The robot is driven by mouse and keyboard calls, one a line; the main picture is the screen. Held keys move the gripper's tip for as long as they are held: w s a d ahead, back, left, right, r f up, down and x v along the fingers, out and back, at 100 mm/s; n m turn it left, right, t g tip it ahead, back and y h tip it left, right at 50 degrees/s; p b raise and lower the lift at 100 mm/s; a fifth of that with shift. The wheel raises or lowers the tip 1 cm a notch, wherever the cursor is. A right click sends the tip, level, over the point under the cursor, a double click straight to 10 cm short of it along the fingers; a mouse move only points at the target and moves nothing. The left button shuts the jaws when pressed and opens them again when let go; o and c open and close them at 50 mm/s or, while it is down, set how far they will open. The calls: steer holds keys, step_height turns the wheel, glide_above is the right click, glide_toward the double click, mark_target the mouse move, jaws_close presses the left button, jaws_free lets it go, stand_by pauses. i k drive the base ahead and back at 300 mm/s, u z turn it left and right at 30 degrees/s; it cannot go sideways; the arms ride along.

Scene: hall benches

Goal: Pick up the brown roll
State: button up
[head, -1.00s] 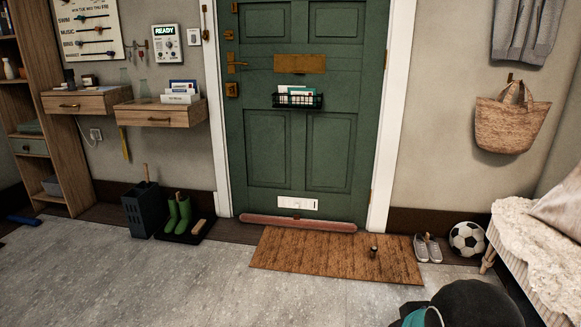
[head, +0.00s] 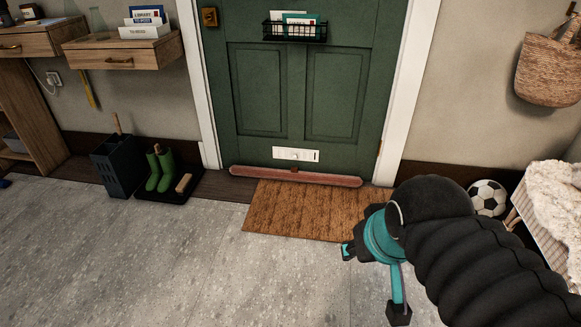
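A long reddish-brown roll (head: 296,176) lies along the foot of the green door, just behind the doormat, and its full length shows. My gripper (head: 349,249), teal and black, is over the right front part of the doormat, in front of the roll and to its right in the picture. It is clear of the roll. The gripper is seen from behind and partly covered by my arm, so its finger opening is not clear. I see nothing held in it.
The brown doormat (head: 291,209) lies before the green door (head: 307,95). Green boots (head: 160,170) and a brush (head: 184,184) stand on a black tray at left, beside a dark bin (head: 118,166). A football (head: 486,197) and bench (head: 545,215) are at right.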

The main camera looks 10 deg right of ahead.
mark_target(293, 176)
steer(key=k, duration=1)
steer(key=u, duration=1.55)
steer(key=i, duration=4.6)
steer(key=z, duration=3.3)
